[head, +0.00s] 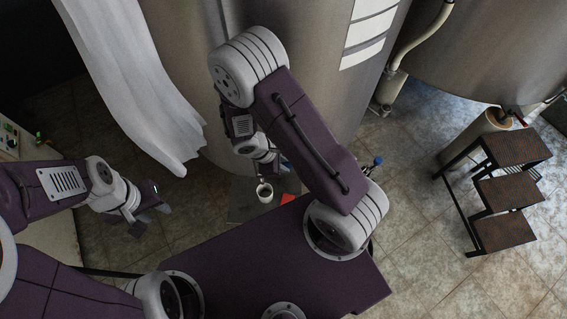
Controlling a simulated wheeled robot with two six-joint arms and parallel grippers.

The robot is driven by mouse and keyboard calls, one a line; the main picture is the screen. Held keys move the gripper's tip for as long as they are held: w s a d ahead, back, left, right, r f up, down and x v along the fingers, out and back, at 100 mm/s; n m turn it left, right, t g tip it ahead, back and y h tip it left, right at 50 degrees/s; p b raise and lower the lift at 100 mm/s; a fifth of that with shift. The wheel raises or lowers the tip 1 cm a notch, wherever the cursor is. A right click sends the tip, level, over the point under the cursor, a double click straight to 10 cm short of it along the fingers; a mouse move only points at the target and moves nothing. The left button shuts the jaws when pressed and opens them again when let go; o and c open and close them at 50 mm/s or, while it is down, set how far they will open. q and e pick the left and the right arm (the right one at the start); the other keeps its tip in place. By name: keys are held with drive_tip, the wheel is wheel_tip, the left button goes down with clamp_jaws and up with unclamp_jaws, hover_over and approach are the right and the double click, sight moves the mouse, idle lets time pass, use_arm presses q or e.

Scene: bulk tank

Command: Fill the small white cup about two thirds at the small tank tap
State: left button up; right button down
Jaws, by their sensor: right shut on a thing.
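The small white cup (265,194) stands upright on a dark slab (243,212) at the foot of the big steel tank. Its inside looks dark; I cannot tell how full it is. My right gripper (275,166) is just above and behind the cup, by the tank wall. It appears shut on a small blue tap handle (286,167), though the fingers partly hide it. The spout and any stream are too small to make out. My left gripper (153,219) is open and empty, to the left of the cup.
The steel tank (330,110) fills the back. A red thing (288,198) lies on the slab. Another blue knob (378,160) shows at right. A white cloth (140,90) hangs at left. Dark steps (507,190) stand at right on open tiled floor.

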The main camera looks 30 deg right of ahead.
drive_tip(key=s+a+m+g, duration=0.1)
drive_tip(key=m, duration=0.1)
drive_tip(key=s+a+m+p, duration=0.1)
drive_tip(key=m, duration=0.1)
drive_tip(key=shift+m+g, duration=0.3)
drive_tip(key=shift+g, duration=0.1)
drive_tip(key=c, duration=1.3)
unclamp_jaws()
drive_tip(key=v, duration=0.9)
drive_tip(key=shift+d+r, duration=0.1)
drive_tip(key=shift+r, duration=0.05)
